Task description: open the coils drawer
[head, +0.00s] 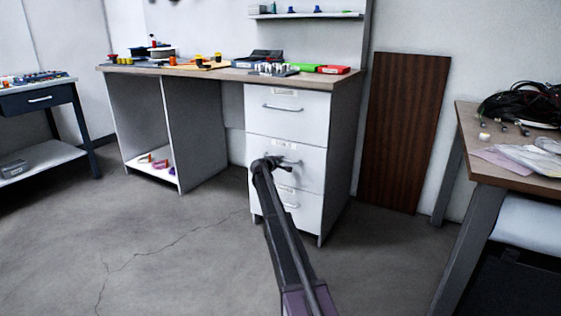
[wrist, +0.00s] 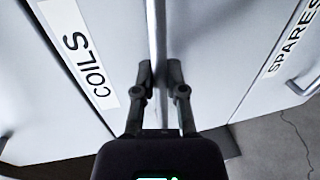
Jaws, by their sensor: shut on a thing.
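The coils drawer (head: 308,170) is the middle one of three white drawers under the workbench. In the wrist view its front (wrist: 130,60) carries a label (wrist: 85,55) reading COILS. Its front looks flush with the others, though my arm hides part of it. Its bar handle (wrist: 154,30) runs between the two fingers of my gripper (wrist: 160,78). My gripper is shut on this handle; in the head view it is at the middle drawer (head: 268,163).
The SPARES drawer (wrist: 245,60) lies right beside the coils drawer in the wrist view, with its own label and handle. A table with cables (head: 520,180) stands at the right. The cracked floor (head: 180,255) in front is clear.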

